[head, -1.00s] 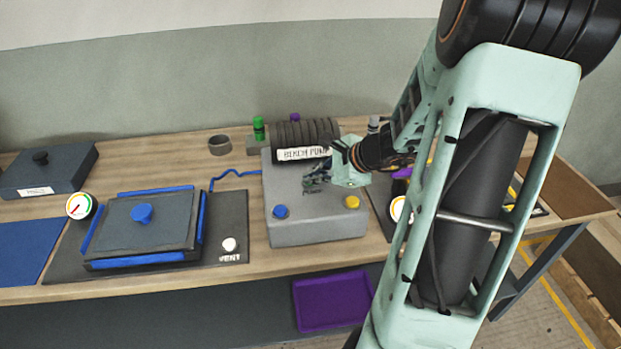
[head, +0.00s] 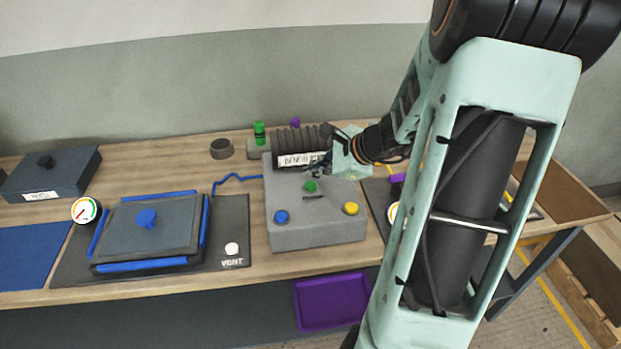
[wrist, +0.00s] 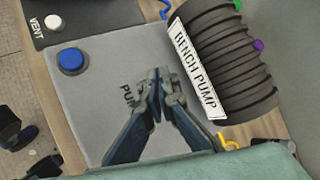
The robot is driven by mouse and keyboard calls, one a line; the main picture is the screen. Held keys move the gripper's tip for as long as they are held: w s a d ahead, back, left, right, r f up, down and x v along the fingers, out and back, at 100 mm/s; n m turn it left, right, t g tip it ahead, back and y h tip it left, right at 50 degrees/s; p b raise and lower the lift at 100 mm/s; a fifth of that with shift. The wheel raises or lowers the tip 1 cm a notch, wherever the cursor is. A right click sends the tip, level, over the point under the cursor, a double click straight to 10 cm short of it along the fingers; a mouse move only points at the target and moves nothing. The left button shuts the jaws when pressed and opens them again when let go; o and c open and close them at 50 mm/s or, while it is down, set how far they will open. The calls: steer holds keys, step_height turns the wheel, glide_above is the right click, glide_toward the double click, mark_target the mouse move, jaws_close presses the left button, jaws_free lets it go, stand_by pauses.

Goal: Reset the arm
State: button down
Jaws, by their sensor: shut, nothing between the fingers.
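My gripper (head: 318,166) is in front of the bench pump's label in the head view, over the back part of the grey pump box (head: 318,230). In the wrist view my gripper (wrist: 158,82) has its fingertips together with nothing between them, over the box top beside the white BENCH PUMP label (wrist: 195,72). The ribbed dark pump cylinder (head: 300,138) lies along the back of the box. A green button (head: 310,187), a blue knob (head: 281,217) and a yellow knob (head: 350,208) show on the box top. The gripper partly hides the label in the head view.
Left of the box is a dark mould (head: 150,232) with blue edge strips and a blue knob, beside a gauge (head: 86,210) and a white VENT button (head: 232,249). A grey ring (head: 221,148) stands behind. A purple tray (head: 332,301) lies below the table's front edge.

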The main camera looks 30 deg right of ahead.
step_height(320, 180, up, 2)
steer(key=shift+r+p, duration=0.2)
steer(key=shift+p, duration=0.35)
steer(key=shift+f, duration=0.1)
